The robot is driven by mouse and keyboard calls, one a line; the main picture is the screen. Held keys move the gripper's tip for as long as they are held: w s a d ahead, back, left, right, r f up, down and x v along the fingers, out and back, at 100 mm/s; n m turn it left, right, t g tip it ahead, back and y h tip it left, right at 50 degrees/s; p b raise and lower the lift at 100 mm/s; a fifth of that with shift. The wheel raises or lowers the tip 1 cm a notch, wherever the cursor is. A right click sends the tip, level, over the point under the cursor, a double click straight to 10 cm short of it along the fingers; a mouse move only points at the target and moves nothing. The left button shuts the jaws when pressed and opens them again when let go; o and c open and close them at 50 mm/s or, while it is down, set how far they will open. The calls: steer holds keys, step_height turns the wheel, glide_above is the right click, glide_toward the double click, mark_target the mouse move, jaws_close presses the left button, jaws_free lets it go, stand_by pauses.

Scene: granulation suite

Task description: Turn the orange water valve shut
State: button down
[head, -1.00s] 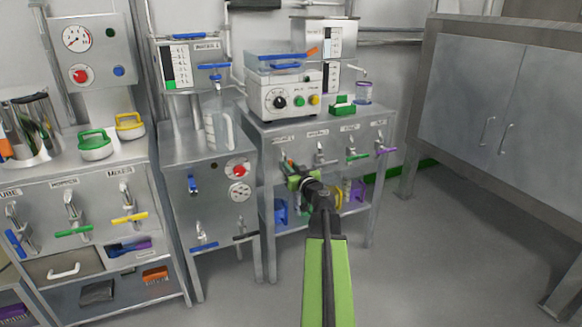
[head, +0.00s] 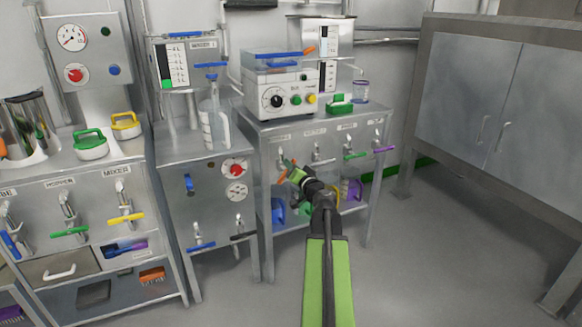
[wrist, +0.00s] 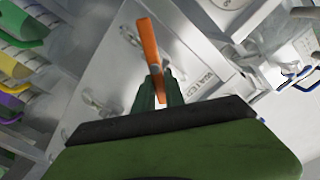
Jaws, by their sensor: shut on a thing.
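The orange water valve handle (head: 284,177) is on the front panel of the middle-right bench, at the left end of its row of valves. In the wrist view the orange handle (wrist: 148,42) is a long flat lever that runs between my fingers, beside a label reading WATER. My gripper (head: 291,172) is at this valve and shut on the handle. In the wrist view my gripper (wrist: 157,90) has a dark green finger on each side of the lever. The valve body is mostly hidden behind my gripper.
A white-handled valve (head: 320,161), a green-handled valve (head: 355,155) and a purple-handled valve (head: 384,149) sit to the right on the same panel. Colored items stand on the shelf below. The floor (head: 425,255) at the right is clear.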

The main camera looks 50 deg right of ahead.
steer(key=m, duration=0.3)
steer(key=d+f+m+b, duration=0.1)
steer(key=m, duration=0.3)
steer(key=f+m+b, duration=0.1)
steer(key=m, duration=0.2)
steer(key=shift+s+d+f, duration=0.15)
steer(key=shift+s, duration=0.25)
steer(key=shift+m, duration=0.4)
steer(key=c, duration=1.4)
jaws_free()
steer(key=shift+w, duration=0.1)
